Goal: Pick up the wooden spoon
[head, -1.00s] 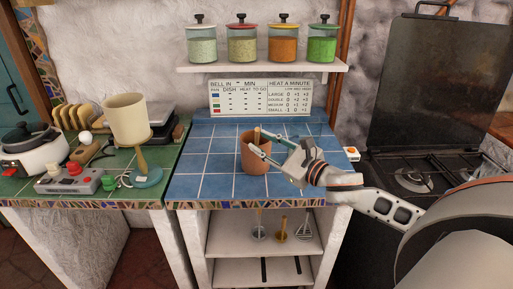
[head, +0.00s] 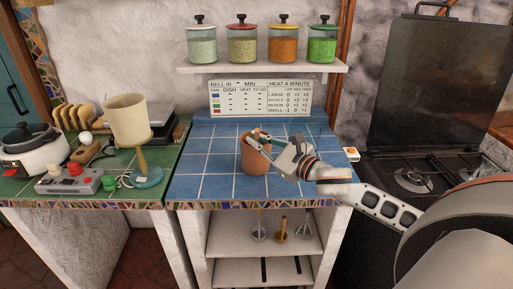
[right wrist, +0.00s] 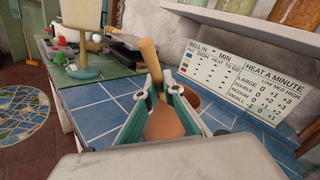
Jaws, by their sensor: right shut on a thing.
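The wooden spoon (right wrist: 148,58) shows in the right wrist view as a pale wooden handle rising between my fingers. My right gripper (head: 258,138) comes in from the right at the pot's rim. In the right wrist view the gripper (right wrist: 159,92) is shut on the spoon's handle. My left gripper is not in view.
The blue-tiled counter (head: 203,165) is clear around the pot. A shelf (head: 262,67) with several glass jars hangs above. A beige lamp (head: 127,118) and other items stand on the green counter at left. A black stove (head: 412,180) is at right.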

